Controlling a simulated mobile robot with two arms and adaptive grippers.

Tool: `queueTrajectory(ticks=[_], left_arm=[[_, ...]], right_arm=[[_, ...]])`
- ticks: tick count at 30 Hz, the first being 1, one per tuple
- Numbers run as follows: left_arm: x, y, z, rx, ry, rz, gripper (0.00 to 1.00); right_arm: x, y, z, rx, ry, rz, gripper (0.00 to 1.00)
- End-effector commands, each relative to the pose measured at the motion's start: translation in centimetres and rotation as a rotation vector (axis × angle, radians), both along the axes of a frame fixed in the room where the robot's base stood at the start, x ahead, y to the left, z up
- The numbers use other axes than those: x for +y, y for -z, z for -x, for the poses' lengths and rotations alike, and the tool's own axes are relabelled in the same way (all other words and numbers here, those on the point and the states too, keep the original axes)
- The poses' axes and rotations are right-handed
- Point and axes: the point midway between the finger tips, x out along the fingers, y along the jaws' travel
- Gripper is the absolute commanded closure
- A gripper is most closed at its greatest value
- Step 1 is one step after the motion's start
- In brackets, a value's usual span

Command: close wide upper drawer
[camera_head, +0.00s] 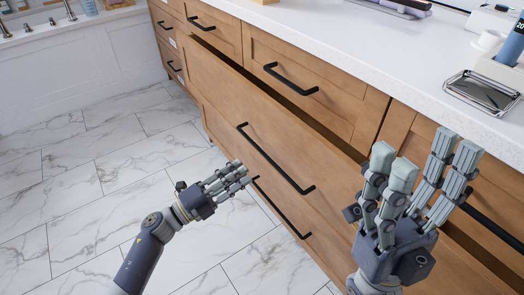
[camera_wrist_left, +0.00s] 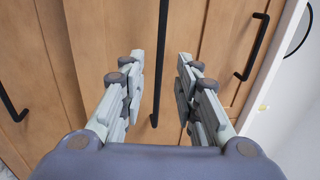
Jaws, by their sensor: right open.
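The wide upper drawer (camera_head: 225,82) is a wooden front with a long black bar handle (camera_head: 272,158). It stands pulled out a little, with a dark gap along its top edge under the upper row of drawers. My left gripper (camera_head: 238,177) is in front of the cabinet, left of the handle, with its fingers apart and nothing between them. In the left wrist view, the open fingers (camera_wrist_left: 160,78) face wooden fronts, and a black bar handle (camera_wrist_left: 162,60) shows beyond the gap. My right gripper (camera_head: 425,165) is open and empty, raised before the drawer's right part.
Another wide drawer with a black handle (camera_head: 280,208) lies below. Smaller drawers with handles (camera_head: 290,79) run above, under the white countertop (camera_head: 330,38). A metal tray (camera_head: 484,92) sits on the counter. The marble floor (camera_head: 90,185) at left is clear.

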Motion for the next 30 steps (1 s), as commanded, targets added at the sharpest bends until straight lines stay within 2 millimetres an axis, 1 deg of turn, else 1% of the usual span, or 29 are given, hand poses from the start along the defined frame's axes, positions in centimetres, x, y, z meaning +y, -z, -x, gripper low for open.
queueTrajectory(ticks=[7, 10, 15, 20, 27, 28, 29, 30], left_arm=[[-3.8, -0.9, -2.8, -0.006, 0.000, -0.001, 0.70], [-5.3, -1.2, -3.8, -0.006, 0.001, -0.001, 0.70], [-6.9, -1.6, -5.0, -0.004, 0.000, -0.002, 0.70], [-7.5, -1.9, -5.5, -0.003, -0.001, -0.004, 0.70], [-7.5, -1.9, -5.5, -0.003, -0.001, -0.004, 0.70], [-7.5, -1.9, -5.5, -0.003, -0.001, -0.004, 0.75], [-7.5, -1.9, -5.5, -0.003, -0.001, -0.004, 0.82], [-7.5, -1.9, -5.5, -0.003, -0.001, -0.004, 0.91]], right_arm=[[0.0, 1.2, -0.1, 0.000, 0.000, 0.001, 0.42], [0.0, 1.0, -0.1, -0.015, 0.001, 0.002, 0.42], [0.1, 0.7, -0.3, -0.030, 0.002, 0.004, 0.42], [0.2, 0.6, -0.3, -0.038, 0.002, 0.006, 0.42], [0.2, 0.4, -0.3, -0.042, 0.002, 0.006, 0.42], [0.2, 0.4, -0.3, -0.042, 0.002, 0.006, 0.42], [0.2, 0.4, -0.3, -0.042, 0.002, 0.006, 0.42], [0.2, 0.4, -0.3, -0.042, 0.002, 0.006, 0.42]])
